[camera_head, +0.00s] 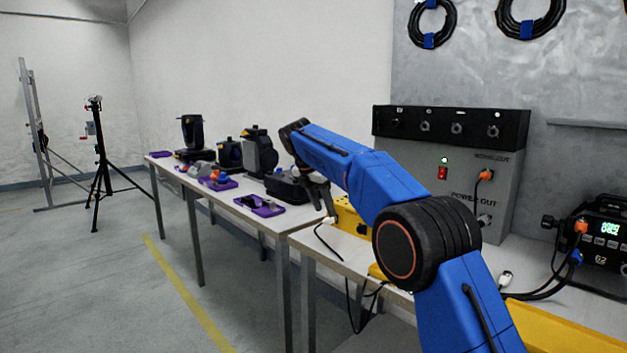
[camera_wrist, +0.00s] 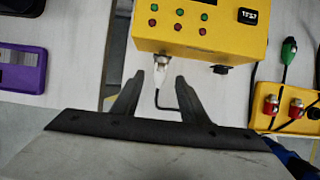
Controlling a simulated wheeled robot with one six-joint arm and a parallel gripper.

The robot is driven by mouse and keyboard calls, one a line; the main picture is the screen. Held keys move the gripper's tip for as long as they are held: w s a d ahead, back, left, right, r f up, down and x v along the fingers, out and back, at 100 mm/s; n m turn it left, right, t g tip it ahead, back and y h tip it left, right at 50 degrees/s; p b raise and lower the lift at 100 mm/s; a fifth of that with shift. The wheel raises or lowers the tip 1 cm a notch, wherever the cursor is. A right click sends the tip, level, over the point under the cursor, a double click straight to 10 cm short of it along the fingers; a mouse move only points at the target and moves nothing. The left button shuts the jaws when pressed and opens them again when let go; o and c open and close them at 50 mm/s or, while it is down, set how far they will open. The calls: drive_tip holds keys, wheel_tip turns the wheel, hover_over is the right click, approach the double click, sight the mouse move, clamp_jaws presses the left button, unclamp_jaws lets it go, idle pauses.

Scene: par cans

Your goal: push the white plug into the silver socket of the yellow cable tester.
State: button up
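The yellow cable tester (camera_wrist: 195,40) fills the top of the wrist view, with small lights and a black TEST label on it. The white plug (camera_wrist: 160,70) is at the tester's front edge, lined up with the silver socket there, which is mostly hidden. How deep the plug sits I cannot tell. Its black cable curves down and right. My gripper (camera_wrist: 159,77) is open, its two dark fingers on either side of the plug with gaps showing. In the head view the tester (camera_head: 347,217) is partly behind my arm, and the white plug (camera_head: 329,220) shows at its left.
A round black connector (camera_wrist: 220,69) is on the tester's front, right of the plug. A yellow box (camera_wrist: 290,95) with red and green connectors stands at the right. A purple tray (camera_wrist: 22,70) is at the left. The grey power panel (camera_head: 470,175) stands behind my arm.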

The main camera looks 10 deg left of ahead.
drive_tip(key=v, duration=1.3)
drive_tip(key=shift+s+r, duration=0.1)
